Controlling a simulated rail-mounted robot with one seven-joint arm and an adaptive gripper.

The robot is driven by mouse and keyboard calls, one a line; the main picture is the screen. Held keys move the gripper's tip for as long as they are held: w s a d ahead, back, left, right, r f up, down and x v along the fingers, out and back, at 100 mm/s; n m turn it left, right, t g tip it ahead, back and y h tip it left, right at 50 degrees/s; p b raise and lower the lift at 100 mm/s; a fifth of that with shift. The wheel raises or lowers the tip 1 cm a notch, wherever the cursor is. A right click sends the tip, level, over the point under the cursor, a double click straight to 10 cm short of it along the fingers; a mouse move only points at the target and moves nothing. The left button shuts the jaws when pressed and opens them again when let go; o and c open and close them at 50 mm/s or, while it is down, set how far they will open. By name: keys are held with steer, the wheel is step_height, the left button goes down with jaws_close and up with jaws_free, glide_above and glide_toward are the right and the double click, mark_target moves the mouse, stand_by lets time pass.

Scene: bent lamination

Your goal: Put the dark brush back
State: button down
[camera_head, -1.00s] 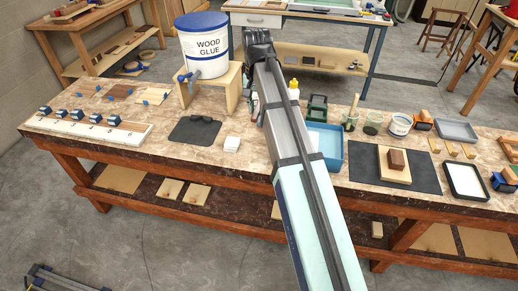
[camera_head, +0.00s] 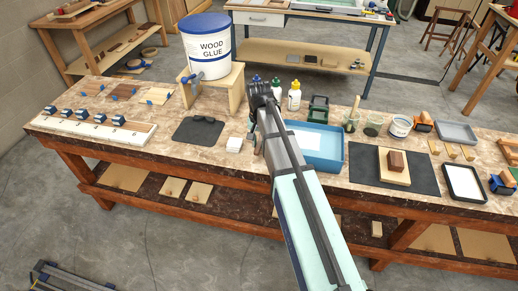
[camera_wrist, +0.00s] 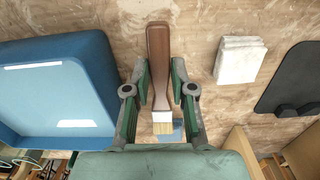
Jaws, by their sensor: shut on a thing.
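The dark brush (camera_wrist: 160,50) has a brown wooden handle, a white ferrule and pale bristles. In the wrist view it lies between the fingers of my gripper (camera_wrist: 159,78), which is shut on it. The handle points to the top of the picture and the bristles toward my palm. In the head view my gripper (camera_head: 262,97) is over the bench, between the stack of white pads (camera_head: 235,144) and the blue tray (camera_head: 318,147). My arm hides most of the brush there. Whether the brush touches the bench is unclear.
A wood glue bucket (camera_head: 206,50) stands on a wooden stand (camera_head: 228,92) behind my gripper to the left. Glue bottles (camera_head: 294,95) stand behind it to the right. A dark mat (camera_head: 198,131) lies left of the pads. Glass jars (camera_head: 373,124) stand right of the tray.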

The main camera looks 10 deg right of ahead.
mark_target(259, 144)
steer(key=shift+f+p, duration=0.7)
steer(key=shift+f, duration=1.55)
steer(key=c, duration=1)
jaws_free()
steer(key=shift+f, duration=0.1)
steer(key=shift+f+b, duration=0.15)
steer(key=shift+b, duration=0.2)
step_height(259, 144, up, 18)
steer(key=b, duration=0.4)
steer(key=shift+s+a+f, duration=0.1)
steer(key=shift+f, duration=0.1)
